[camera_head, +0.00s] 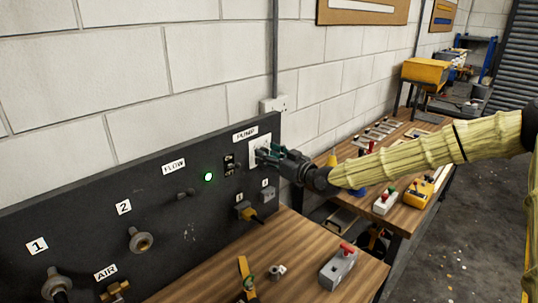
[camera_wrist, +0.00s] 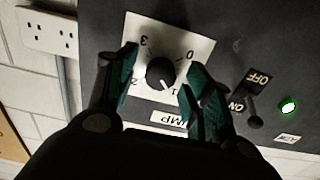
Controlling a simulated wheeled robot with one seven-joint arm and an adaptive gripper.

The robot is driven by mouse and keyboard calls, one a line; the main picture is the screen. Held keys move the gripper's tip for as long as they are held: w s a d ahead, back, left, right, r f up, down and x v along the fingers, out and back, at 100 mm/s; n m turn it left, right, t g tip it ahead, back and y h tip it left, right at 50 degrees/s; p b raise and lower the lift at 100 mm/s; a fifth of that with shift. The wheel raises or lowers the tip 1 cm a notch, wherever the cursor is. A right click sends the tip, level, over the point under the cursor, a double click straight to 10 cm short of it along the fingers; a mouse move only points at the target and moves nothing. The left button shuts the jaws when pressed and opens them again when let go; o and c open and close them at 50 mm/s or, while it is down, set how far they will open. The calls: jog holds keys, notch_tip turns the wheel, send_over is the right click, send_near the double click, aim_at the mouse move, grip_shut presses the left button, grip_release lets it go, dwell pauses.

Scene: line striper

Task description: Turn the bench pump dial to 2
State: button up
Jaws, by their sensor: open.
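The pump dial (camera_wrist: 160,72) is a round black knob on a white plate (camera_wrist: 170,28) marked 0, 1, 2 and 3, seen upside down in the wrist view. Its white pointer line is directed to the lower right there, between 1 and 2 and nearer the 1. My gripper (camera_wrist: 164,66) is open, with one green finger on each side of the knob and gaps visible beside it. In the head view my gripper (camera_head: 264,154) is at the plate under the PUMP label (camera_head: 245,133) and hides the knob.
An ON/OFF switch (camera_wrist: 254,121) and a lit green lamp (camera_wrist: 288,106) are beside the dial. The black panel (camera_head: 90,180) also carries hose fittings. The wooden bench (camera_head: 300,240) below holds a grey box with a red lever (camera_head: 340,268). A wall socket (camera_head: 275,103) is above.

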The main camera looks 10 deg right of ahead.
jog(key=c, duration=1.1)
jog(key=shift+o, duration=0.2)
jog(key=shift+f+m+b, duration=0.1)
jog(key=shift+m+b, duration=0.2)
jog(key=shift+b, duration=0.2)
jog(key=shift+m+b, duration=8.6)
jog(key=shift+b, duration=0.75)
